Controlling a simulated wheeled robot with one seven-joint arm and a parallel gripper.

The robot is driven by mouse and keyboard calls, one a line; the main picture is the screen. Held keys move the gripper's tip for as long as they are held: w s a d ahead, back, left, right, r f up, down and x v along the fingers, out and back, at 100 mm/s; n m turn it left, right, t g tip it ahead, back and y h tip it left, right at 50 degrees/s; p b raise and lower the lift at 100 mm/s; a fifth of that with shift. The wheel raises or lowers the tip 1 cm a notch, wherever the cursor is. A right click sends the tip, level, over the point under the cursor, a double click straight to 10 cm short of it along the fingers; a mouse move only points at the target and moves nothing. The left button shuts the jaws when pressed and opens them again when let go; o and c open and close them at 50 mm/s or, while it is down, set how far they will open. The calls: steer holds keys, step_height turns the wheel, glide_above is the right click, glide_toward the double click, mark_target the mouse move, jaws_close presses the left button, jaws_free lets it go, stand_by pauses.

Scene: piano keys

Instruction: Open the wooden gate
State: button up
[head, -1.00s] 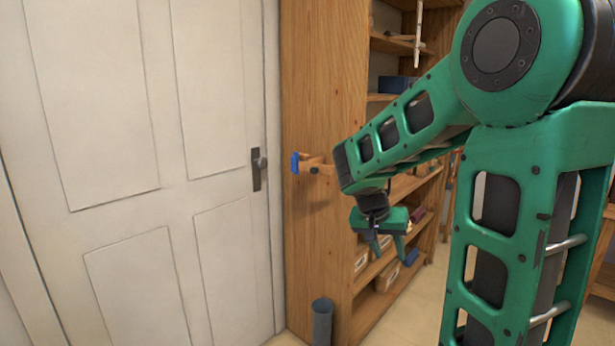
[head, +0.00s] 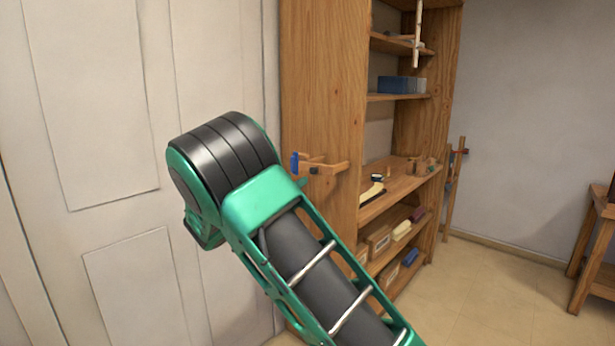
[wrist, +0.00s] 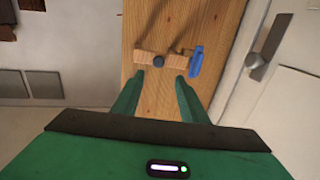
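No separate wooden gate can be made out for certain. A small wooden fitting (head: 328,168) with a dark round knob and a blue end piece (head: 295,163) sticks out from the side of the tall wooden shelf unit. The wooden fitting (wrist: 147,58) and blue piece (wrist: 196,61) also show in the wrist view. My gripper (wrist: 161,78) is open and empty, its fingertips just short of the fitting in the picture, apart across its middle. Contact cannot be told. In the head view my arm mostly hides the gripper.
A white panelled door (head: 90,110) stands left of the shelf unit (head: 325,80). Its dark handle (wrist: 264,52) shows in the wrist view. The shelves hold boxes and small items. A wooden table (head: 596,240) stands at the right. The floor (head: 490,290) between is clear.

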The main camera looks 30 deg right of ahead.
mark_target(311, 171)
steer(key=x, duration=1)
steer(key=shift+d, duration=0.15)
jaws_close()
